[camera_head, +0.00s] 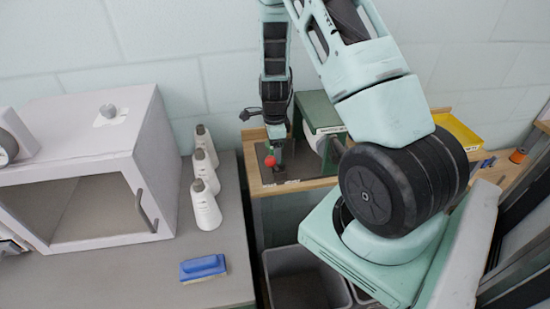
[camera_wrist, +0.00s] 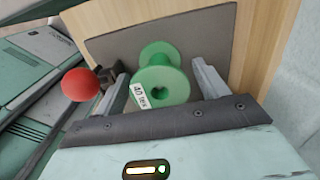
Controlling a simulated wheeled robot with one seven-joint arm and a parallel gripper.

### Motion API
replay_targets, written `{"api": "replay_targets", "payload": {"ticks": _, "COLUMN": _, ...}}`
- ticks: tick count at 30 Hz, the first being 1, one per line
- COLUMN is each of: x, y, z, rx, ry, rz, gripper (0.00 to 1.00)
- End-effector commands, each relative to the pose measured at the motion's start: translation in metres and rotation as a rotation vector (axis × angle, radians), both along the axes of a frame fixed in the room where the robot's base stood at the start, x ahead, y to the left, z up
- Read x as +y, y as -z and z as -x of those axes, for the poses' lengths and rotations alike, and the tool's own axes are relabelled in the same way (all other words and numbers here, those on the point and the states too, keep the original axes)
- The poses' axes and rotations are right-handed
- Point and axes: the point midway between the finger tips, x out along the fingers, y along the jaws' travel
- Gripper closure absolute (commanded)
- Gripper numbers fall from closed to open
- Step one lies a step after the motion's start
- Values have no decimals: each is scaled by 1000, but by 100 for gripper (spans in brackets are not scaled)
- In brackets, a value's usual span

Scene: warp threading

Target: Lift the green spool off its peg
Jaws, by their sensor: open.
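My gripper (camera_wrist: 161,70) is open, with one finger on each side of the spool. A gap shows between the spool and the right finger; the left finger is close to the label, and I cannot tell whether they touch. The peg is hidden. In the head view my gripper (camera_head: 278,158) is low over the wooden bench, and I cannot make out the spool.
A red ball (camera_wrist: 80,84) on a dark fitting sits just left of my left finger. A green machine (camera_head: 322,115) stands right of my gripper. White bottles (camera_head: 205,205), a blue brush (camera_head: 203,267) and a white cabinet (camera_head: 125,145) occupy the left counter. A grey bin (camera_head: 300,255) is below.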

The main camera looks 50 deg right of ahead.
Motion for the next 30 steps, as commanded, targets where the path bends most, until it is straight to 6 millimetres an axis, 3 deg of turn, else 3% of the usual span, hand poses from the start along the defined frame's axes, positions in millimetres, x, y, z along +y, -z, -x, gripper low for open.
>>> {"api": "replay_targets", "payload": {"ticks": 6, "x": 0, "y": 0, "z": 0, "rx": 0, "ry": 0, "rz": 0, "gripper": 27}}
{"api": "replay_targets", "payload": {"ticks": 10, "x": 0, "y": 0, "z": 0, "rx": 0, "ry": 0, "rz": 0, "gripper": 63}}
{"api": "replay_targets", "payload": {"ticks": 17, "x": 0, "y": -2, "z": 0, "rx": -1, "ry": 0, "rz": 1, "gripper": 68}}
{"api": "replay_targets", "payload": {"ticks": 30, "x": 0, "y": -31, "z": 0, "rx": -1, "ry": 0, "rz": 1, "gripper": 68}}
